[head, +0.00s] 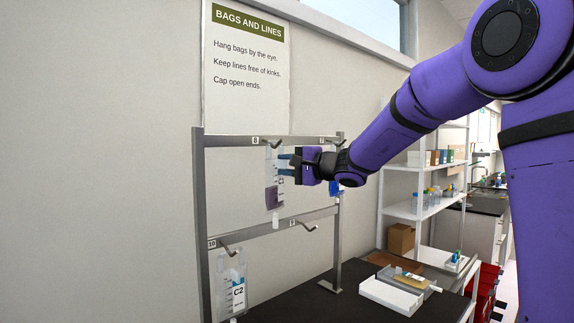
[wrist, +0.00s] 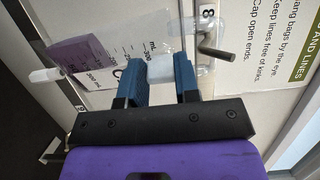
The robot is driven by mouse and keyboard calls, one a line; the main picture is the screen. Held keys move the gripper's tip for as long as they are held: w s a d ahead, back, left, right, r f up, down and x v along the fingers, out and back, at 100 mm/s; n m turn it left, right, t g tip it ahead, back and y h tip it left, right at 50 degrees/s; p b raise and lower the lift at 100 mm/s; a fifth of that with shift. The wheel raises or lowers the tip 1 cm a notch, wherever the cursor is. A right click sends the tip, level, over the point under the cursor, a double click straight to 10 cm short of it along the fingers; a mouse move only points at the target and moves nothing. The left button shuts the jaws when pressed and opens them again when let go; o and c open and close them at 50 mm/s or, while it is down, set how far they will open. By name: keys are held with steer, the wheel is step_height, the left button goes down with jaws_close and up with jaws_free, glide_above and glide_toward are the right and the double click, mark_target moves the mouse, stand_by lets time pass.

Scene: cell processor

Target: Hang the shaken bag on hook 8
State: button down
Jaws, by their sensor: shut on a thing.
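My gripper (head: 284,165) is shut on the top part of a clear bag (head: 273,192) with purple fluid in its lower end. The bag hangs upright in front of the rack, just below hook 8 (head: 274,143). In the wrist view the blue fingers (wrist: 158,75) pinch the bag's pale neck, and the bag (wrist: 80,55) extends left. Hook 8 (wrist: 216,48) shows just right of the fingers, beside the bag's clear top end. I cannot tell whether the hook passes through the eye.
A C2 bag (head: 232,290) hangs at hook 10. A blue-tinted bag (head: 336,188) is partly hidden behind my gripper. Trays (head: 392,297) lie on the dark table at right.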

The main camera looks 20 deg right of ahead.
steer(key=shift+f, duration=0.25)
stand_by(0.5)
steer(key=shift+c, duration=1.4)
jaws_free()
steer(key=v, duration=0.7)
stand_by(0.3)
